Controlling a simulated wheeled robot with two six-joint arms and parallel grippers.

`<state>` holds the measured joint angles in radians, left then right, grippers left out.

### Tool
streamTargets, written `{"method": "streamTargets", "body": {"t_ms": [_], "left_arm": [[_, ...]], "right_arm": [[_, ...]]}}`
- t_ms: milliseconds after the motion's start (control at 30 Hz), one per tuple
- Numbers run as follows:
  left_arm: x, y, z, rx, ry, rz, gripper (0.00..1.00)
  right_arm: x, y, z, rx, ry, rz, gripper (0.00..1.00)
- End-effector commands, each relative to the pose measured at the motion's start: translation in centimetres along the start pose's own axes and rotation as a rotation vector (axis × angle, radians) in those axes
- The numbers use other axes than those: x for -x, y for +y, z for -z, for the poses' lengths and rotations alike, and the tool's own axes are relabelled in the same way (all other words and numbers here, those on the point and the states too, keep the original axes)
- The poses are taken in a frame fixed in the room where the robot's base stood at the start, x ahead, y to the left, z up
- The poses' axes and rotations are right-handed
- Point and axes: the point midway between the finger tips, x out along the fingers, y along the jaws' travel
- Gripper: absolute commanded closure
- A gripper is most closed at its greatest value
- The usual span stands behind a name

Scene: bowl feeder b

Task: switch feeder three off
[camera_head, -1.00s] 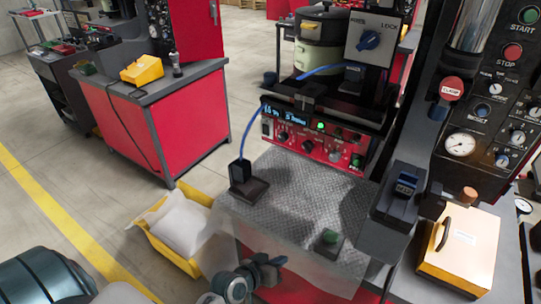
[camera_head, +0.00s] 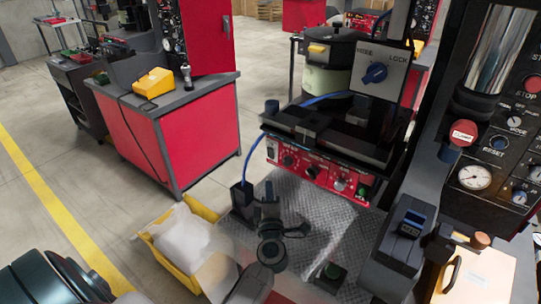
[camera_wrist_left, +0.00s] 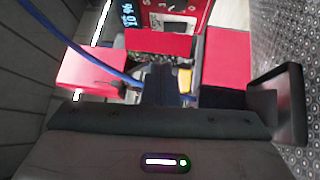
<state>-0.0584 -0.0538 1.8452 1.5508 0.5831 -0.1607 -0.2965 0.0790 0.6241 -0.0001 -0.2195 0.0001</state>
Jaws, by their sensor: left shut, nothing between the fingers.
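A red control panel (camera_head: 318,172) faces me below the dark feeder base, with a pale rocker switch (camera_head: 271,149) at its left end, several dark knobs and a green button (camera_head: 362,188) at its right. I cannot read which feeder number it is. In the left wrist view, part of a red panel (camera_wrist_left: 188,16) with a lit blue display (camera_wrist_left: 129,14) shows at the top. My left gripper (camera_head: 268,190) is shut and empty, in front of and below the panel's left part, apart from it. Its dark fingers (camera_wrist_left: 165,85) show in the left wrist view. My right gripper is out of view.
A black cable block (camera_head: 242,197) with a blue cable stands just left of my left gripper. A metal plate (camera_head: 335,215) lies below the panel. A yellow bin (camera_head: 165,257) with a white bag is at lower left. A grey selector box (camera_head: 381,73) stands above.

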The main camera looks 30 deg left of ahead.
Motion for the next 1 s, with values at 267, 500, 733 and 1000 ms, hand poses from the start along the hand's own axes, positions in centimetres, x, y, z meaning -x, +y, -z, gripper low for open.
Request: {"method": "streamTargets", "body": {"t_ms": [267, 500, 733, 1000], "left_arm": [[-0.6, -0.8, 1.1, 0.087, 0.108, 0.072, 1.00], [-0.6, -0.8, 1.1, 0.087, 0.108, 0.072, 1.00], [-2.0, -0.7, 1.2, 0.084, 0.106, 0.069, 1.00], [-7.4, -0.9, 1.8, 0.082, 0.106, 0.068, 1.00]], "right_arm": [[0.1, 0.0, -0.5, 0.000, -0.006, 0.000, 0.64], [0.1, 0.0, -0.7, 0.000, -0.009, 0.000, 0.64], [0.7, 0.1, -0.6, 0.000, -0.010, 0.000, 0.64], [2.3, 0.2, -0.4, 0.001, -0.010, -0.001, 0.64]]}}
